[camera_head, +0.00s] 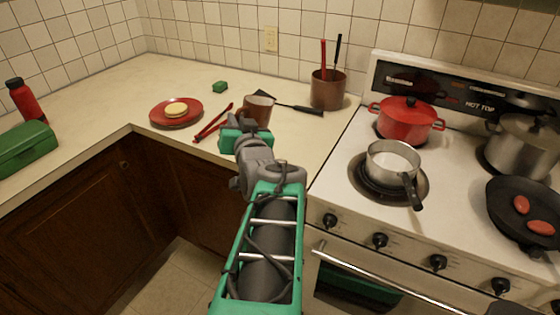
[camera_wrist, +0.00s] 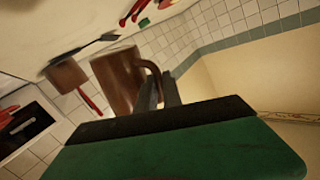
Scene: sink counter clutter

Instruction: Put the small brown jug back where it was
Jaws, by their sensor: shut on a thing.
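The small brown jug (camera_head: 259,108) is at the right end of the counter (camera_head: 300,140) in the head view, just beyond my gripper (camera_head: 244,124). In the wrist view the jug (camera_wrist: 117,82) fills the space ahead of my fingers (camera_wrist: 160,92), which are shut on its handle (camera_wrist: 152,72). I cannot tell whether its base touches the counter or is slightly above it. My gripper hides part of the jug's lower side in the head view.
A black spatula (camera_head: 300,109) lies behind the jug, near a brown utensil pot (camera_head: 327,92). Red tongs (camera_head: 212,124), a small green block (camera_head: 220,87) and a red plate (camera_head: 177,112) with a pale round item lie left. The stove (camera_head: 345,195) with several pots is right.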

